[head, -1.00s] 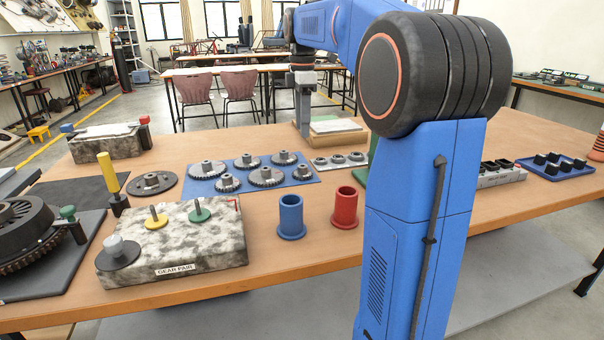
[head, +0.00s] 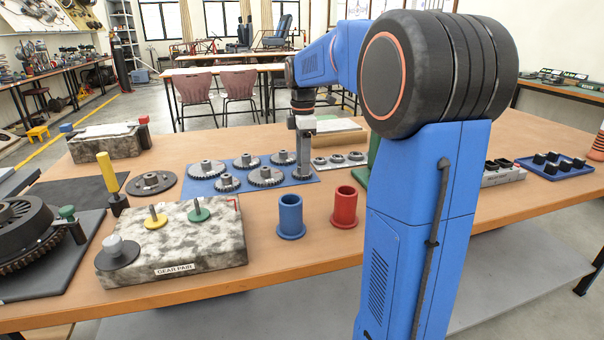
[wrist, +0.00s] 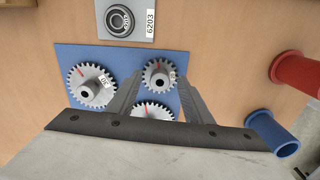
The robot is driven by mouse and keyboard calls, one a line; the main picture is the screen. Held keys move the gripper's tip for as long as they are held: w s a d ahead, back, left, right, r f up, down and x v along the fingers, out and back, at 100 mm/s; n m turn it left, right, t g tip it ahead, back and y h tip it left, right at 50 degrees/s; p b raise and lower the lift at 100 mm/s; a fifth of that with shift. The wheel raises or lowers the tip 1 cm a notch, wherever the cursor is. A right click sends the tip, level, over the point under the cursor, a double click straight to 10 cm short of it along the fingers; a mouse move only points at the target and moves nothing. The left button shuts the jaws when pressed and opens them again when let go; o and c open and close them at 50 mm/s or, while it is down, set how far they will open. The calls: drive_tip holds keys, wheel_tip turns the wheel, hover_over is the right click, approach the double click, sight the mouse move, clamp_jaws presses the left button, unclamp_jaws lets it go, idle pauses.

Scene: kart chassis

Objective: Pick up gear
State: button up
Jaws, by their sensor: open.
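Several grey toothed gears with raised hubs lie on a blue mat (head: 202,187) on the bench, among them a large front gear (head: 266,177) and a far right gear (head: 284,158). My gripper (head: 303,172) hangs pointing down over the mat's right end, just right of the far right gear. In the wrist view, its open, empty fingers frame a smaller gear with a red mark (wrist: 158,75). A larger gear with a white label (wrist: 90,87) lies left of the fingers. Another gear (wrist: 153,112) is partly hidden by my gripper body. Fingertip height above the mat is unclear.
A bearing plate (head: 340,160) lies right of the mat. A blue cup (head: 290,217) and a red cup (head: 345,207) stand in front. A stone-like block (head: 170,240) with pegs is at front left, and a dark disc (head: 152,184) lies left of the mat.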

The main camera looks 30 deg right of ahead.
drive_tip(key=shift+f, duration=0.1)
clamp_jaws()
wheel_tip(320, 180, up, 10)
idle(0.7)
